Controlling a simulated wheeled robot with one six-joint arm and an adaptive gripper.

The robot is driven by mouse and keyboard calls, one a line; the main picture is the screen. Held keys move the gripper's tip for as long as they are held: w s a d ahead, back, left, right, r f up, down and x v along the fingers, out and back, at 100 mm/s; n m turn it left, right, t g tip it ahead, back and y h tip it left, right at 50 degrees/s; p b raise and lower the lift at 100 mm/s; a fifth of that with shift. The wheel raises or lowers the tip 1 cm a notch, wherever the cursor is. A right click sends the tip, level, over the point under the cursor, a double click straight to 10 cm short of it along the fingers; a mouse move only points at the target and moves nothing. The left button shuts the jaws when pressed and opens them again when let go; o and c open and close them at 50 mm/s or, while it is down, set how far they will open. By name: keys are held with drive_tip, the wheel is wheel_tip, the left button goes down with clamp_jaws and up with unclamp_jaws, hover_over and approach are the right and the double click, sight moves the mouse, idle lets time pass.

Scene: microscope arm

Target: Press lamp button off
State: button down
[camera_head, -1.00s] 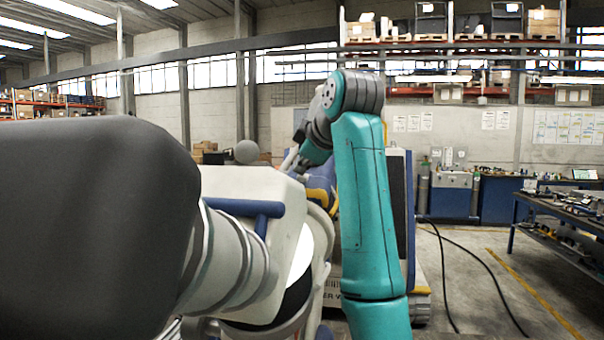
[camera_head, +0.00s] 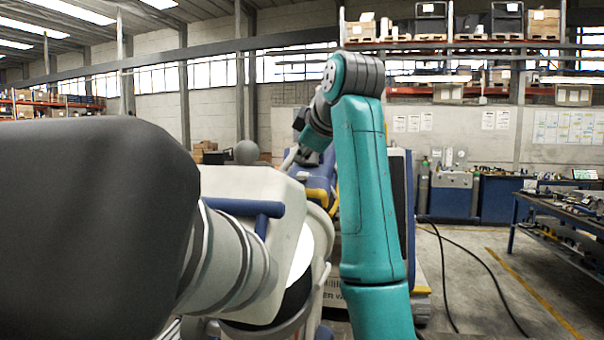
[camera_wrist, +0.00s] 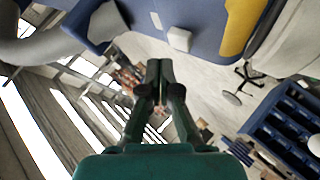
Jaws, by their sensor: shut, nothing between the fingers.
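My gripper (camera_wrist: 160,64) is shut and empty in the wrist view. Its tips appear just below the blue panel of the microscope arm, with no clear contact. On that blue surface (camera_wrist: 205,14) I see a pale block-like button (camera_wrist: 180,39) and a smaller pale one (camera_wrist: 156,20). I cannot tell which is the lamp button or whether the lamp is lit. In the head view the microscope's white body (camera_head: 262,188) fills the middle left. My gripper is small and partly hidden behind my teal arm there.
A large dark grey part (camera_head: 90,230) blocks the head view's left side. A blue bar (camera_head: 235,207) crosses the white body. A yellow strip (camera_wrist: 243,25) runs beside the blue panel. A workbench (camera_head: 565,220) stands at the right, with cables on the floor before it.

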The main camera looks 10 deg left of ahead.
drive_tip(key=shift+s+r, duration=0.3)
drive_tip(key=shift+r, duration=0.8)
drive_tip(key=shift+s+r, duration=0.25)
drive_tip(key=shift+r, duration=0.8)
